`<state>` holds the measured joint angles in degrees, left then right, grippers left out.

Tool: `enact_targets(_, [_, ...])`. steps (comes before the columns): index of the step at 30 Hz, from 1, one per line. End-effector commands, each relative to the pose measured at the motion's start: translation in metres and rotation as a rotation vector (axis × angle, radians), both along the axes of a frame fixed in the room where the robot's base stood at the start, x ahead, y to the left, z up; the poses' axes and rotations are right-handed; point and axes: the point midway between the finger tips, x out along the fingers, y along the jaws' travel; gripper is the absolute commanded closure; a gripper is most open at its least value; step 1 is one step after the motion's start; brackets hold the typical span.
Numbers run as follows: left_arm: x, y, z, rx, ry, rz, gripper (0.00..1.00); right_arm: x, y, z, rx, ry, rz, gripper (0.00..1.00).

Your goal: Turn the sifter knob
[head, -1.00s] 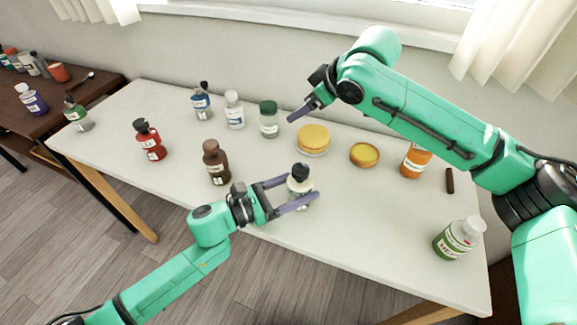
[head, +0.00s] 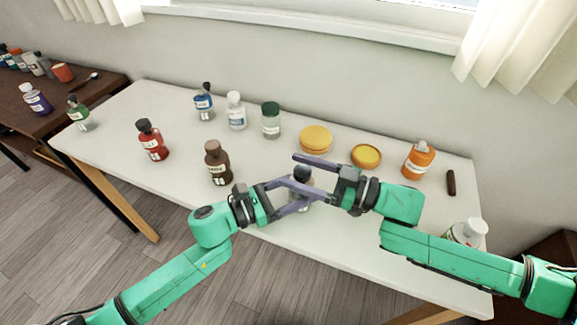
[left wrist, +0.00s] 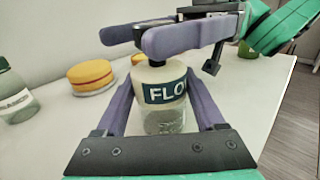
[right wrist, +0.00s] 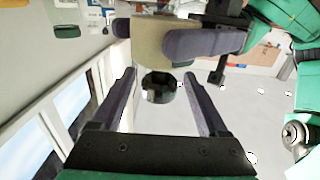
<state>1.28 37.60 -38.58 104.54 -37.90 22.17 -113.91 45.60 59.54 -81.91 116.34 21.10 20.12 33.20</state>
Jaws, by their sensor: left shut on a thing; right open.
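The sifter is a flour jar with a cream upper part, a clear lower part and a dark label starting "FLO", seen in the left wrist view (left wrist: 162,115). It stands upright near the table's front edge, partly hidden in the head view. My left gripper (head: 298,190) is shut on its body from the left. The dark round knob (right wrist: 158,88) on top shows in the right wrist view between the fingertips of my open right gripper (right wrist: 158,76). The right gripper comes in from the right at knob height, with a visible gap on each side of the knob.
A brown bottle (head: 217,163) stands left of the sifter. A white-capped jar (head: 466,232) is partly behind my right arm.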

Motion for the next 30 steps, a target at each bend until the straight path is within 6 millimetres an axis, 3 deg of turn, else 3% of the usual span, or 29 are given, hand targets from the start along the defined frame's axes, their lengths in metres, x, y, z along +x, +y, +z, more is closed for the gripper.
enact_targets(4, [0.000,0.000,0.000,0.001,0.000,0.001,0.91,0.007,0.020,0.000,0.000,-0.001,0.000,0.23])
enact_targets(12, [0.000,0.000,0.000,0.001,0.000,0.001,0.91,0.009,0.023,0.000,-0.002,-0.002,-0.002,0.23])
enact_targets(18, [0.000,0.000,0.000,0.000,0.000,0.000,0.91,0.009,0.023,0.000,-0.002,-0.002,-0.002,0.99])
enact_targets(30, [0.000,0.000,0.000,0.000,0.000,-0.001,0.91,0.008,0.026,0.000,0.009,0.003,-0.098,1.00])
